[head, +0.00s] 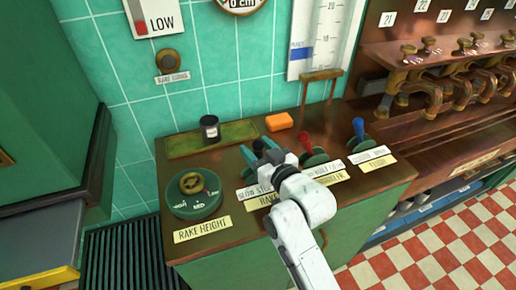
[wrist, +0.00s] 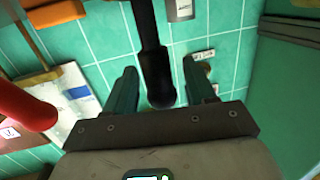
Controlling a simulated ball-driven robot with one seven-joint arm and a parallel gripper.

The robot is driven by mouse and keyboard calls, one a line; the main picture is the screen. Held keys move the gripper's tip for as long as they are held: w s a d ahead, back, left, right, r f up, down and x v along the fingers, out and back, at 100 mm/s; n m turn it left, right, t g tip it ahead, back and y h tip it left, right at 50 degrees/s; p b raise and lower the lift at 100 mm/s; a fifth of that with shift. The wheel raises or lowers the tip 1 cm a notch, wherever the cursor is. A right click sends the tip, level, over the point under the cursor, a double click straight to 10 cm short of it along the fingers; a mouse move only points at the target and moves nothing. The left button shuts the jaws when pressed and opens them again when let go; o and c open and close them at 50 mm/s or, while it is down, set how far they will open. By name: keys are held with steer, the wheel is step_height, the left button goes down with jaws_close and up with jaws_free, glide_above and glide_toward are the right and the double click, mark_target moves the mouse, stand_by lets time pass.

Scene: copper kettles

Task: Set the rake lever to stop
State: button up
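The black-knobbed rake lever (head: 259,146) stands on the counter behind a label (head: 252,192) reading "SLOW STOP", the rest hidden by my arm, and a yellow plate (head: 264,202). My gripper (head: 259,151) is at the lever, its teal fingers on either side of it. In the wrist view the black lever (wrist: 152,45) reaches down between the fingertips of my gripper (wrist: 160,85). Gaps show on both sides, so the gripper is open around the lever. The lever's base and exact setting are hidden.
A red lever (head: 306,143) stands close to the right, also in the wrist view (wrist: 25,108). A blue lever (head: 358,129) is further right. The rake height dial (head: 193,208) is to the left. A dark jar (head: 210,129) and orange block (head: 279,121) sit behind.

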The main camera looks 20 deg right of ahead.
steer(key=b+v, duration=0.1)
steer(key=v, duration=0.9)
steer(key=shift+s, duration=0.35)
steer(key=shift+d, duration=0.1)
